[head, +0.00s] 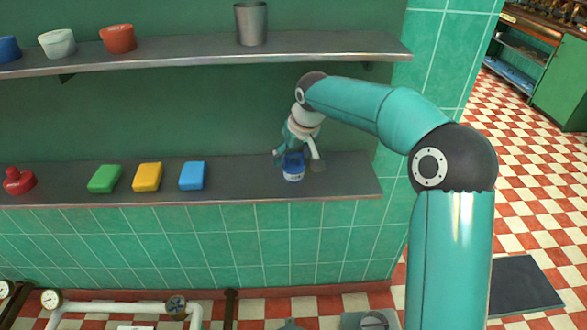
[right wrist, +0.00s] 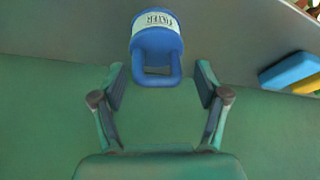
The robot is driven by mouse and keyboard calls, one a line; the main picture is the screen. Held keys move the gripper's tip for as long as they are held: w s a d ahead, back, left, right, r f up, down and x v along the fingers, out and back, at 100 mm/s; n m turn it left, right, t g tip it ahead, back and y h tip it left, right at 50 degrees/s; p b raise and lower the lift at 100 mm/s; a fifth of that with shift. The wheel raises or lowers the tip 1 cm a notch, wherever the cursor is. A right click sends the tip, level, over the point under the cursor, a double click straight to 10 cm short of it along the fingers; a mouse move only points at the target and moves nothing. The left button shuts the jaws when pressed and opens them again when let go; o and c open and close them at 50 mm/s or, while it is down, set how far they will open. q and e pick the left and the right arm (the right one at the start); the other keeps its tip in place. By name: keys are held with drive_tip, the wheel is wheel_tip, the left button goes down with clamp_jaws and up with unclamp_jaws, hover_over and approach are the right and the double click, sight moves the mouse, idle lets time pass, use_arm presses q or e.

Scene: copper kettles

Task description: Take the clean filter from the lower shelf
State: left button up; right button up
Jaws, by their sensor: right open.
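The clean filter is a blue canister with a white band reading "FILTER" and a loop handle. It stands on the lower shelf (head: 240,183), toward its right end. The filter (head: 293,174) also shows in the right wrist view (right wrist: 157,42), its handle pointing toward my gripper. My right gripper (head: 297,157) is open just above the filter. In the right wrist view the open right gripper (right wrist: 160,84) has its fingers on either side of the line to the handle, with nothing clearly between them. My left gripper is not in view.
Blue (head: 192,176), yellow (head: 147,177) and green (head: 104,179) blocks and a red object (head: 19,181) stand left on the lower shelf. The upper shelf (head: 190,54) overhead carries bowls and a metal cup (head: 251,24). The shelf between the blue block and the filter is clear.

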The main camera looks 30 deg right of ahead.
clamp_jaws()
idle(0.4)
drive_tip(key=shift+r, duration=0.15)
